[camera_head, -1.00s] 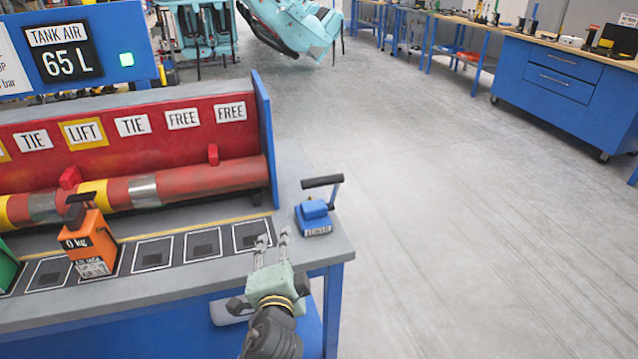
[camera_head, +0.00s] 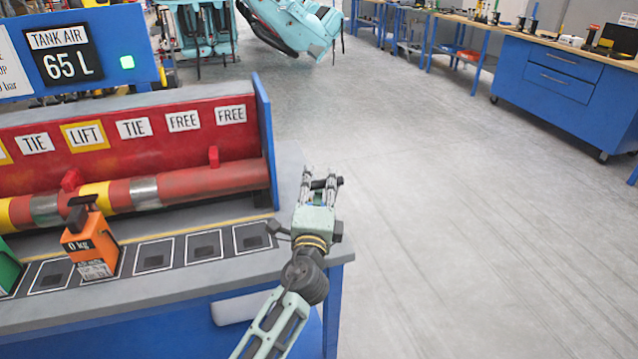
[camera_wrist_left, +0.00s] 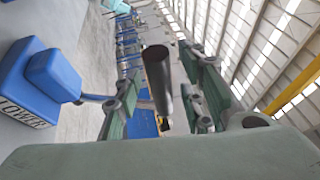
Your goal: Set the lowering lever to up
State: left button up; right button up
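The lowering lever has a blue base and a black bar handle, at the right corner of the bench top. In the head view my left gripper (camera_head: 322,182) covers nearly all of it. In the left wrist view its blue base (camera_wrist_left: 42,85) with a white label is at the left, and the black handle (camera_wrist_left: 157,75) lies between the fingers. My left gripper (camera_wrist_left: 163,105) is open around the handle, with gaps visible on both sides. My right gripper is not in view.
A red panel with TIE, LIFT and FREE labels stands behind a red roller (camera_head: 205,181). A blue end plate (camera_head: 264,135) is left of the gripper. Open floor lies right.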

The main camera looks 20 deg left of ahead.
pick_arm(q)
jog(key=shift+w, duration=0.1)
grip_shut()
dwell(0.3)
